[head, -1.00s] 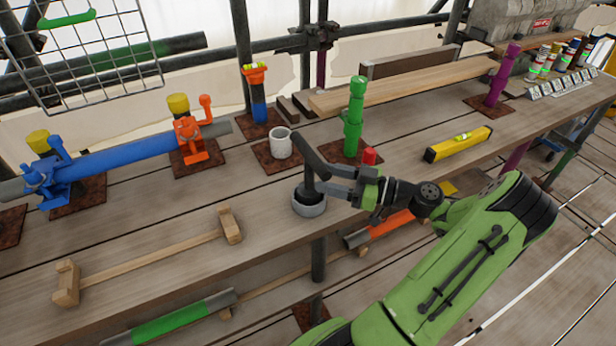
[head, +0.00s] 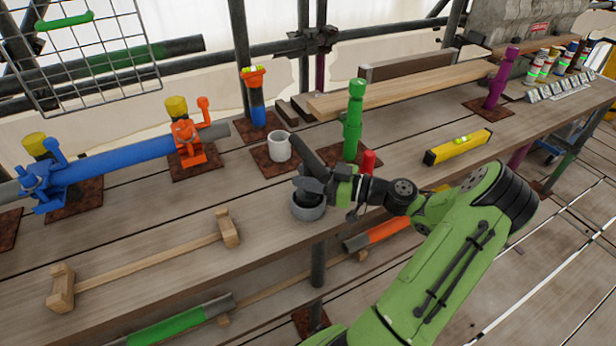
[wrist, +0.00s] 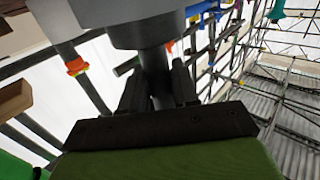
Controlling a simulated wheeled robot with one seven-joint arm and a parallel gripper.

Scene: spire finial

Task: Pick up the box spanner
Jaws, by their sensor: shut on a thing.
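The box spanner (head: 307,152) is a dark, bent tool. Its upper part slants up and left above my gripper, and its lower end is in or just over a grey round cup (head: 309,212) near the table's front edge. My gripper (head: 308,182) is shut on the spanner just above the cup and partly hides it. In the wrist view, the dark upright shaft of the spanner (wrist: 155,75) stands between the two fingers of my gripper (wrist: 158,92), below a wide grey cylinder. I cannot tell whether the spanner still touches the cup.
A white cup (head: 279,146), a green post (head: 353,120) and a small red cylinder (head: 368,161) stand close behind my gripper. A yellow level (head: 458,147) lies to the right. A wooden bar (head: 150,262) lies front left. Bare planks lie between it and the blue pipe (head: 115,160).

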